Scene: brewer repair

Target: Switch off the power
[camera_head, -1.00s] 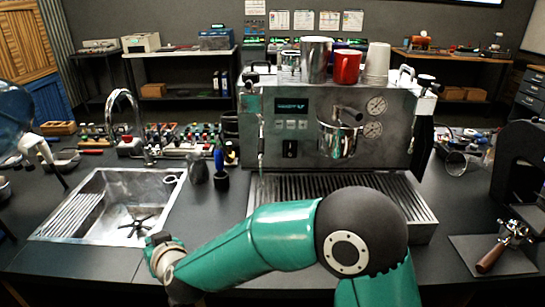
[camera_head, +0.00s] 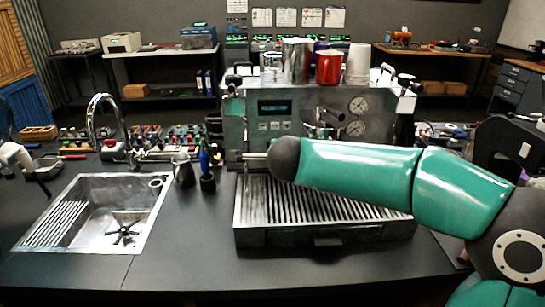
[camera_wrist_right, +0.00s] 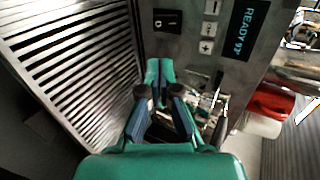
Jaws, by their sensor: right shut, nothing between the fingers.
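In the right wrist view the display (camera_wrist_right: 245,30) reads READY 93°. A black power switch (camera_wrist_right: 167,20) sits on the front panel beside small square buttons (camera_wrist_right: 207,28). My right gripper (camera_wrist_right: 160,72) is shut and empty. Its tips show just below the switch in that picture, and appear apart from it. In the head view my green right arm crosses in front of the machine and hides the switch and most of the gripper.
The slatted drip tray (camera_head: 325,228) juts out below the panel. Cups, including a red mug (camera_head: 329,67), stand on top of the machine. A sink (camera_head: 95,215) is at left, with a small jug (camera_head: 182,170) near it.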

